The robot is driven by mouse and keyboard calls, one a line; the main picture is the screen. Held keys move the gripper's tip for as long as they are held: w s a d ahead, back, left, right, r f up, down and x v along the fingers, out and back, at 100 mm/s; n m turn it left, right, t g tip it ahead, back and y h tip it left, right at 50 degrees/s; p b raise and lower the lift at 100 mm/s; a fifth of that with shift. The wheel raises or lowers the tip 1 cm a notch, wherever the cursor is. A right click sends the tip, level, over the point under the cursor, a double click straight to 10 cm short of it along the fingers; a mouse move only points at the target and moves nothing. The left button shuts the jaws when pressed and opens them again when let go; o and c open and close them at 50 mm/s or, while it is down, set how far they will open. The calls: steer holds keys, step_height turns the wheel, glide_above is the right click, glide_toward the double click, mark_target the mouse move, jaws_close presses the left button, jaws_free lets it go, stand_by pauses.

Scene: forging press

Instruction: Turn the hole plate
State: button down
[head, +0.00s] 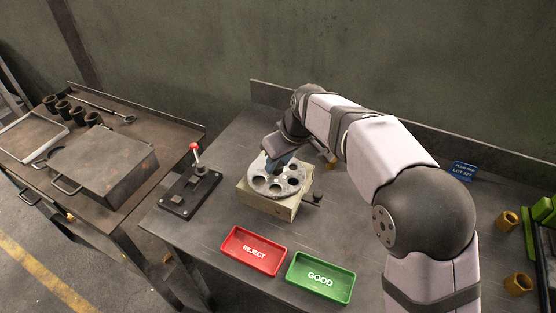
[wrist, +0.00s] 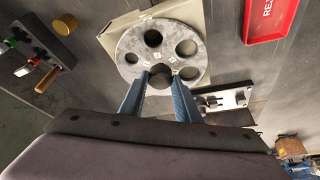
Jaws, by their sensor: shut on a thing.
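The hole plate (head: 262,187) is a grey round disc with several dark holes of different sizes, lying on a pale square block (head: 282,211). In the wrist view the hole plate (wrist: 205,60) shows small marked tags around its middle. My gripper (head: 278,163) is over the far side of the plate, its blue fingers pointing down. In the wrist view my gripper (wrist: 160,84) is shut on a dark round knob (wrist: 161,73) at the plate's near side. The fingers partly hide the plate's rim. I cannot tell how the knob joins the plate.
A lever on a black base (head: 188,190) stands left of the block. A red REJECT tray (head: 232,255) and a green GOOD tray (head: 295,277) lie in front. Brass-coloured bushings (head: 518,284) are at the right. A side table (head: 180,133) stands at the left.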

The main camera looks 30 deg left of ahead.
mark_target(286, 180)
steer(key=shift+n, duration=0.7)
steer(key=c, duration=1.3)
jaws_free()
steer(key=shift+c, duration=0.2)
steer(key=w+b+v, duration=0.1)
steer(key=v, duration=0.6)
steer(key=shift+s+d+r, duration=0.2)
steer(key=shift+s, duration=0.15)
steer(key=d+f+m+h+p, duration=0.1)
steer(key=d+f+m, duration=0.1)
steer(key=d, duration=0.5)
steer(key=d+f+m, duration=0.2)
steer(key=d+m, duration=0.1)
steer(key=d, duration=0.4)
steer(key=s+d+f+m+h+p, duration=0.1)
steer(key=s+d+f+m, duration=0.2)
steer(key=s+d, duration=0.3)
steer(key=s+d+f+m+g+h, duration=0.1)
steer(key=s+d+f+m, duration=0.1)
steer(key=s+d, duration=0.4)
steer(key=s+d+f+m+g+p, duration=0.1)
steer(key=s+d+f+m, duration=0.2)
steer(key=s+d, duration=0.3)
steer(key=shift+d+f+m+h+p, duration=0.15)
steer(key=shift+d+m+h, duration=0.05)
steer(key=shift+d, duration=1.2)
steer(key=shift+d+f+m+h+p, duration=0.15)
steer(key=shift+d+m+h, duration=0.05)
steer(key=shift+d, duration=1.15)
